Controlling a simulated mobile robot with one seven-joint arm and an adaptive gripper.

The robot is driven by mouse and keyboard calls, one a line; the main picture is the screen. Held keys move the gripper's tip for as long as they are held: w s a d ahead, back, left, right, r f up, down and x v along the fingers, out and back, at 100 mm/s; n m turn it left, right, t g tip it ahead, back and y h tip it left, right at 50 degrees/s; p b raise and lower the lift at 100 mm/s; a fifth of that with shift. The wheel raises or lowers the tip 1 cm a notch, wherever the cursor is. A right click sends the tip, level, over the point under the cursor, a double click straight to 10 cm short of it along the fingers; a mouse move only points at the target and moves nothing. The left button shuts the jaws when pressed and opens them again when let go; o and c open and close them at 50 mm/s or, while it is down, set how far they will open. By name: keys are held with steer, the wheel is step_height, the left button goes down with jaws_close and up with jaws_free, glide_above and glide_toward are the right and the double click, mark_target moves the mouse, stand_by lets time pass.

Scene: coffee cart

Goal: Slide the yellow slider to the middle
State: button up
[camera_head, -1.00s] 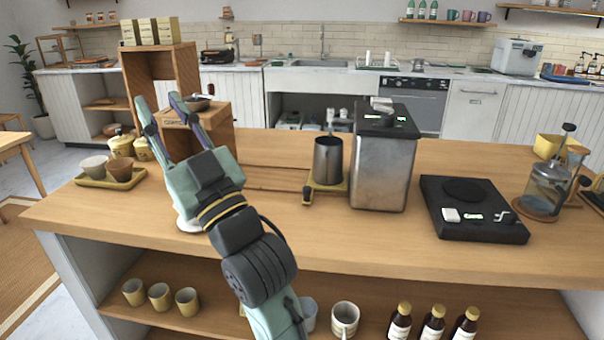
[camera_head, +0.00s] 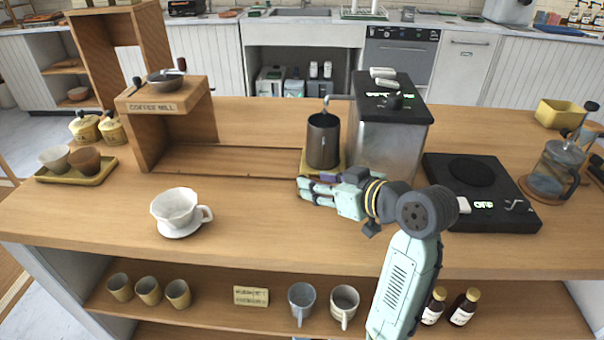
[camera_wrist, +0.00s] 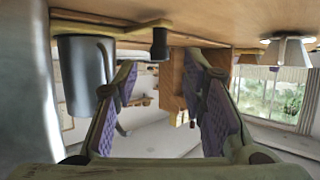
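The yellow slider (camera_head: 342,165) sits at the right end of a wooden track, left of the metal box, with a dark metal pitcher (camera_head: 323,140) on it. The wrist view is upside down; in it the slider (camera_wrist: 105,20) has a dark knob (camera_wrist: 160,42) on its handle, and the pitcher (camera_wrist: 84,75) shows beside it. My gripper (camera_head: 303,189) is low over the counter in front of the slider, fingers pointing left. In the wrist view the gripper (camera_wrist: 162,65) is open, pads apart, with the knob ahead near the gap. The head view hides the knob behind my gripper.
The track (camera_head: 225,160) is clear leftward to the coffee mill stand (camera_head: 172,120). A white dripper cup (camera_head: 177,208) stands at front left. The metal box (camera_head: 385,150) is close behind my gripper, and a black hotplate (camera_head: 470,215) lies to the right.

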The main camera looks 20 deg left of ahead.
steer(key=p+x, duration=0.1)
steer(key=x, duration=0.5)
steer(key=shift+c, duration=0.3)
jaws_close()
stand_by(0.5)
